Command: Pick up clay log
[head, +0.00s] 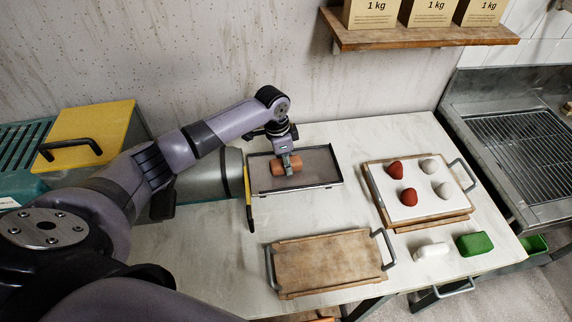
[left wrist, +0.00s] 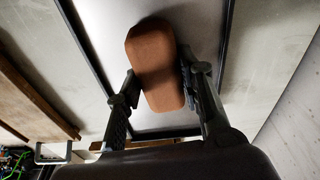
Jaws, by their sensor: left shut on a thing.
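The clay log (head: 278,166) is a short, rounded orange-brown cylinder. It is at the dark-rimmed tray (head: 322,183) near the back wall; I cannot tell whether it touches the tray floor. My left gripper (head: 287,163) reaches down over the log and is shut on it. In the left wrist view the log (left wrist: 155,62) sits between the two fingers (left wrist: 160,92), one on each side, and its far end extends beyond them. My right gripper is not in view.
A wooden board with handles (head: 330,262) lies at the front. To the right, a white board (head: 405,213) carries red and grey lumps. A white piece (head: 432,251) and a green block (head: 474,243) lie near the edge.

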